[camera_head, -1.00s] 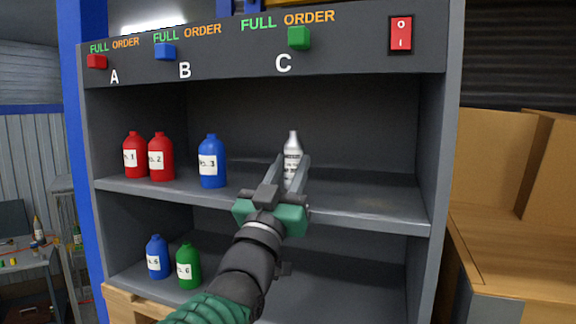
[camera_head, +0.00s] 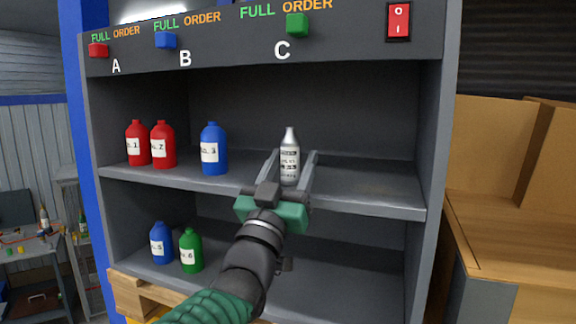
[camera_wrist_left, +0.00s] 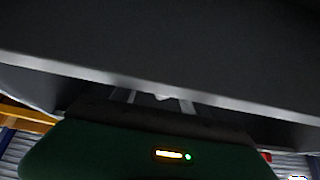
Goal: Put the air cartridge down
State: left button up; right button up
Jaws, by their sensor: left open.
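The air cartridge (camera_head: 289,160), a silver bottle with a narrow neck and a printed label, stands upright on the upper shelf (camera_head: 365,192) under the letter C. My left gripper (camera_head: 293,160) is open, with one finger on each side of the cartridge and a gap showing beside it. In the left wrist view the shelf's front edge (camera_wrist_left: 220,100) crosses the picture and hides most of the fingers and the cartridge. My right gripper is not in view.
Two red bottles (camera_head: 163,146) and a blue bottle (camera_head: 213,150) stand left on the upper shelf. A blue bottle (camera_head: 161,243) and a green bottle (camera_head: 190,250) stand below. The upper shelf's right part is clear. Cardboard boxes (camera_head: 500,155) are at the right.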

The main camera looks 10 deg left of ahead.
pick_arm(q)
jog(key=shift+d+r, duration=0.15)
jog(key=shift+r, duration=0.1)
jog(key=shift+s+d+f, duration=0.1)
jog(key=shift+s+f, duration=0.1)
jog(key=b+v, duration=0.3)
jog(key=v, duration=0.8)
jog(key=shift+a, duration=0.35)
jog(key=shift+s+a+f, duration=0.1)
jog(key=shift+s+a, duration=0.1)
jog(key=shift+s, duration=0.05)
jog(key=shift+w+d, duration=0.1)
